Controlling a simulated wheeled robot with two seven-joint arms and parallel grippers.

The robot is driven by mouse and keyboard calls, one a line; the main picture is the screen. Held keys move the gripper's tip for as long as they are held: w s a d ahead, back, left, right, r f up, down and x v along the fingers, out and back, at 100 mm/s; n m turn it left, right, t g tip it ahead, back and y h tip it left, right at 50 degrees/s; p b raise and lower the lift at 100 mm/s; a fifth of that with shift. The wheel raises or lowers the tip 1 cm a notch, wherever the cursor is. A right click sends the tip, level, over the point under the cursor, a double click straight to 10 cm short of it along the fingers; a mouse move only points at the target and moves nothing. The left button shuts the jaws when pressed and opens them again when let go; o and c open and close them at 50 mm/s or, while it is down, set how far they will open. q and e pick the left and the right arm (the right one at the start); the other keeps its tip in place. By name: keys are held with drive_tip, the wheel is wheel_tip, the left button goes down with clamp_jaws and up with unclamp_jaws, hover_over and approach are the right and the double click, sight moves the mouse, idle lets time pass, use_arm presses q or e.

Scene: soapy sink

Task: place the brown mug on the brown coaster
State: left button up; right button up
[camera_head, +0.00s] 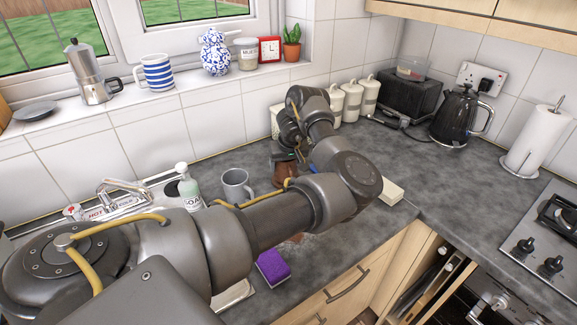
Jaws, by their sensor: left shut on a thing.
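The brown mug (285,173) is at the middle of the head view, at the fingers of my left gripper (289,156). The gripper points down and is shut on the mug; my wrist and forearm hide part of both. I cannot tell whether the mug touches the counter. A small brown patch (297,238) shows just below my left forearm and may be the edge of the brown coaster; the rest is hidden by the arm. My right gripper is not in view.
A grey mug (236,185) and a soap bottle (188,188) stand by the sink, left of the gripper. A purple sponge (272,267) lies near the front edge. A pale block (391,193) lies to the right. The counter (440,180) before the kettle (461,115) is clear.

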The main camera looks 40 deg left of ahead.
use_arm(q)
drive_tip(key=o, duration=0.7)
drive_tip(key=shift+f, duration=0.2)
drive_tip(key=o, duration=0.5)
drive_tip(key=shift+w, duration=0.1)
drive_tip(key=v, duration=1)
drive_tip(key=shift+b, duration=0.35)
drive_tip(key=shift+d+r+b, duration=0.15)
drive_tip(key=shift+r+b, duration=0.05)
drive_tip(key=shift+b, duration=0.55)
drive_tip(key=shift+s+d+r+b, duration=0.1)
drive_tip(key=shift+s+r+b, duration=0.15)
drive_tip(key=shift+r+b, duration=0.25)
drive_tip(key=shift+s+r, duration=0.1)
drive_tip(key=shift+r, duration=0.25)
